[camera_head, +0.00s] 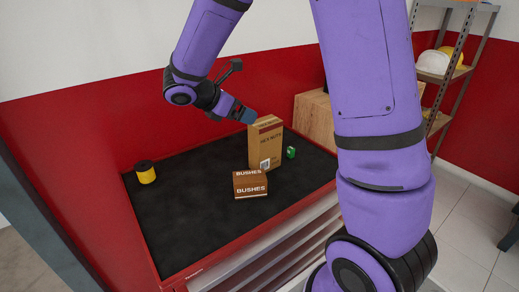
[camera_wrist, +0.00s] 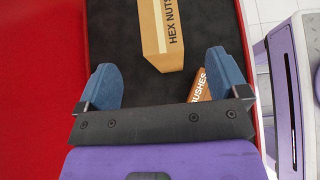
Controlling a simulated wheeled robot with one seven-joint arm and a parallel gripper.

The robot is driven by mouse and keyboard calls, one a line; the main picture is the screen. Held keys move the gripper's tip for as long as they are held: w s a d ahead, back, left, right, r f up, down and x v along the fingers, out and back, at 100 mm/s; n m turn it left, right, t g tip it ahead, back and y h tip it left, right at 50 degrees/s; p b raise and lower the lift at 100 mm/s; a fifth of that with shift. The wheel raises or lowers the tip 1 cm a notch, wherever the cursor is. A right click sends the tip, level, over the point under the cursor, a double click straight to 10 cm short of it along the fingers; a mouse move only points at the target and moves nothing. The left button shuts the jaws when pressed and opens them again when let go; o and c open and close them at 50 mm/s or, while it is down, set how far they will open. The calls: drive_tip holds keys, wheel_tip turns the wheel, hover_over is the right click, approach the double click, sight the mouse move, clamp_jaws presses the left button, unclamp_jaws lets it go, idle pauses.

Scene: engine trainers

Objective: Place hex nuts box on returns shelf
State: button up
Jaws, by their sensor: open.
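The hex nuts box (camera_head: 265,148) is a tall tan carton standing upright on the black top of a red tool cabinet (camera_head: 190,215). In the wrist view the hex nuts box (camera_wrist: 164,32) lies ahead of my gripper, between the lines of the two fingers. My gripper (camera_head: 243,113) is above and just left of the box's top in the head view. Whether a finger touches the box cannot be told. No shelf labelled returns can be made out.
A brown bushes box (camera_head: 250,184) stands just in front of the hex nuts box. A small green item (camera_head: 291,152) is to its right and a yellow-black spool (camera_head: 146,173) at far left. A metal shelf rack (camera_head: 440,75) with helmets stands at right.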

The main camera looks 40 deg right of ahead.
sight(264, 122)
drive_tip(key=x, duration=1)
drive_tip(key=shift+d+f, duration=0.15)
drive_tip(key=shift+f, duration=0.3)
clamp_jaws()
drive_tip(key=shift+r, duration=0.1)
